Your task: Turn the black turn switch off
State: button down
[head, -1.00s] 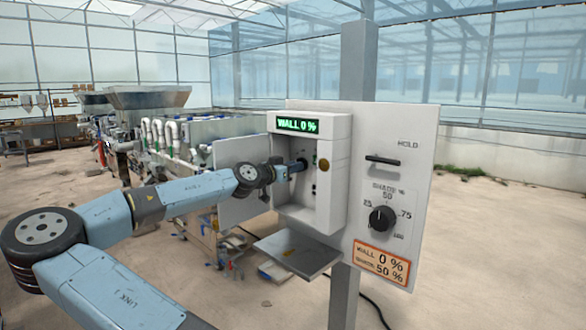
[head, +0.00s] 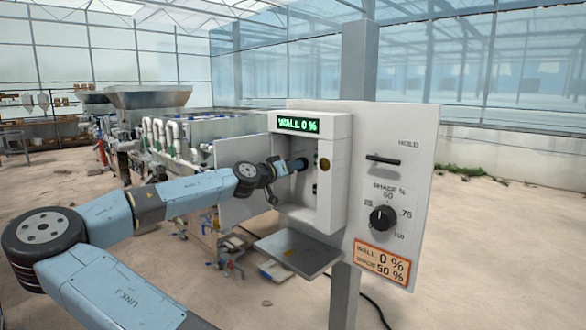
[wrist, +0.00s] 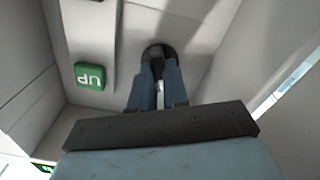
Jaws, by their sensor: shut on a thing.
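The black turn switch (wrist: 149,51) is on the back wall inside the open white control box (head: 342,185). In the wrist view it has a round black base and a narrow raised handle. My gripper (wrist: 157,72) reaches into the box, its two blue fingers shut on the handle, one on each side. In the head view my gripper (head: 294,165) is at the box's back wall and hides much of the switch. I cannot read the switch's marks.
A green UP label (wrist: 90,76) is beside the switch. The box's side walls are close around my gripper. The panel (head: 413,150) carries a HOLD slot (head: 383,160) and a SHADE knob (head: 382,218). A small shelf (head: 297,255) is below. The display (head: 298,124) reads WALL 0 %.

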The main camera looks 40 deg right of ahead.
jog(key=n, duration=0.7)
jog(key=shift+w, duration=0.2)
dwell(0.4)
jog(key=c, duration=1.1)
grip_release()
jog(key=shift+s, duration=0.1)
jog(key=a, duration=0.9)
jog(key=s+a, duration=0.1)
jog(key=a, duration=0.3)
jog(key=shift+a+f, duration=0.15)
jog(key=shift+a, duration=0.2)
